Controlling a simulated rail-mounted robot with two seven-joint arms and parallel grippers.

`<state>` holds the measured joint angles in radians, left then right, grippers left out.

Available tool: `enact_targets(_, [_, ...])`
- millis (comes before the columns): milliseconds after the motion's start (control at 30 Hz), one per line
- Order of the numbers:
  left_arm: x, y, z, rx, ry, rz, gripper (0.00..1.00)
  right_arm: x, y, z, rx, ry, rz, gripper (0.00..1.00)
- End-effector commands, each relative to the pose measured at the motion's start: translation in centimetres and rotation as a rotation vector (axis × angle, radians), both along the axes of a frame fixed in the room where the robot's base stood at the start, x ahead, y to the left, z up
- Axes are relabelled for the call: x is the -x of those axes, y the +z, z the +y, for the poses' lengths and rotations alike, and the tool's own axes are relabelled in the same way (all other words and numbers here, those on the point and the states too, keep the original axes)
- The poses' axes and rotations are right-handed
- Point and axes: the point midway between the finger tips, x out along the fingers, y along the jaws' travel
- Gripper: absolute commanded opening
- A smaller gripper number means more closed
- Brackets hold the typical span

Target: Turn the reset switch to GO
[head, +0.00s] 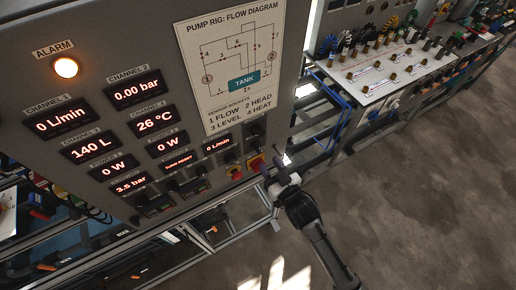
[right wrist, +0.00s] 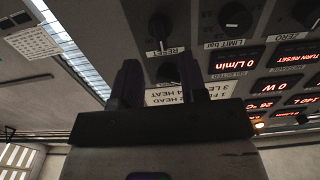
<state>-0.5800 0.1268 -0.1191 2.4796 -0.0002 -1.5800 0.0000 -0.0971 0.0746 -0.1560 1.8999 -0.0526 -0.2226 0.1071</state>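The reset switch (right wrist: 160,27) is a round black knob in the right wrist view, where the panel appears upside down. The RESET label is beside it, and a pale mark shows on its edge nearest the label. Its position markings are too small to read. My right gripper (head: 272,172) is at the lower right of the panel in the head view. In the right wrist view its dark fingers (right wrist: 158,82) stand apart with nothing held between them. Another black knob (right wrist: 168,72) shows behind the gap, and the reset switch lies beyond the fingertips. My left gripper is not in view.
The grey panel carries a lit orange alarm lamp (head: 66,67), several red displays and a flow diagram (head: 232,62). One display (head: 178,162) reads TURN RESET. The LIMIT knob (right wrist: 235,15) is close to the reset switch. A bench with controls (head: 390,70) stands behind; the floor at right is clear.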

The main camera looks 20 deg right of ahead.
Motion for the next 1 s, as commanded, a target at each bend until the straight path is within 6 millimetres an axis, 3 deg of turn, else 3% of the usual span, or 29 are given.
enact_targets(400, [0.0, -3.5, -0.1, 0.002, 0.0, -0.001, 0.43, -5.7, -0.4, 0.9, -0.002, 0.001, -0.003, 0.39])
enact_targets(1000, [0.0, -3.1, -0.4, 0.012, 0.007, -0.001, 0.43, -7.2, 0.0, 1.2, -0.003, 0.001, 0.0, 0.39])
